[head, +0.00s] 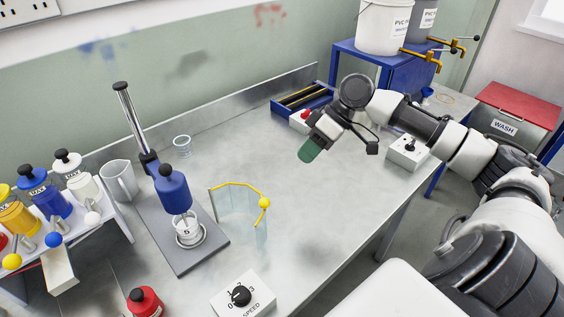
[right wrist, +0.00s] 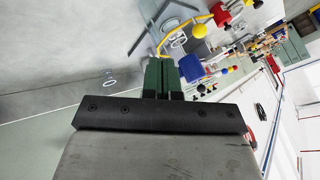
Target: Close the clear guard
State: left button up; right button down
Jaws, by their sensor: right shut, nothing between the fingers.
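The clear guard (head: 240,232) is a curved see-through panel with a yellow top edge and a yellow ball knob (head: 264,202). It stands swung out at the right side of the mixer (head: 173,190), so the beaker (head: 189,230) under the blue head is uncovered on the picture's right. My right gripper (head: 308,151), with green fingers, is above the bench, up and to the right of the knob and apart from it. It is shut and empty. In the right wrist view the shut fingers (right wrist: 161,76) point toward the yellow knob (right wrist: 199,31). My left gripper is out of view.
A speed control box (head: 243,296) and a red bottle (head: 146,303) stand at the front. A bottle rack (head: 60,240) and a jug (head: 119,180) are at left. A blue tray (head: 303,101) lies at the back. The bench between guard and gripper is clear.

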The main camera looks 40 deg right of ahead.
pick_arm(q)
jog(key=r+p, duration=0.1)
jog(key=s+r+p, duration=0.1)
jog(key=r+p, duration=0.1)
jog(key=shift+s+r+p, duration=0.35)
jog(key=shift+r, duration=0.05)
pick_arm(e)
jog(key=a+f, duration=0.6)
jog(key=a, duration=0.3)
jog(key=shift+s+a, duration=0.2)
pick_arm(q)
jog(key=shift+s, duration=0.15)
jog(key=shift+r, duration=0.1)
pick_arm(e)
jog(key=shift+a, duration=0.15)
